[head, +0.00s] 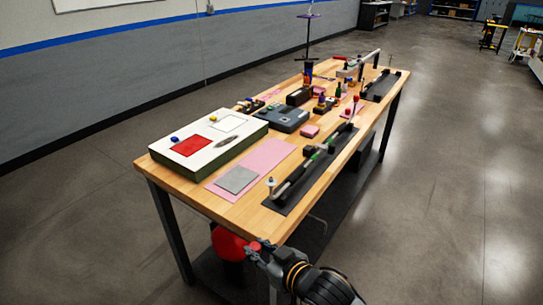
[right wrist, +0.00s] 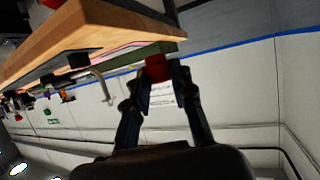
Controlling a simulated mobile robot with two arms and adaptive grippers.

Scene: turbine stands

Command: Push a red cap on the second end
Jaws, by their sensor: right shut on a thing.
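My right gripper (head: 259,250) is low in front of the table's near end, apart from the tabletop. It is shut on a small red cap (head: 254,246). In the right wrist view the cap (right wrist: 156,68) sits between the two fingertips (right wrist: 160,82). A long dark and metallic tube (head: 312,160) with a green part lies on a black stand along the table's right edge. Its near end is by a small upright post (head: 270,184). Small red tops (head: 347,112) show farther back; I cannot tell what they are. My left gripper is not in view.
The wooden table (head: 240,207) also holds a white-topped box (head: 190,160), a pink mat (head: 262,158) with a grey square, a blue-grey case (head: 283,118) and several small items. A large red round thing (head: 228,243) is below the near edge.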

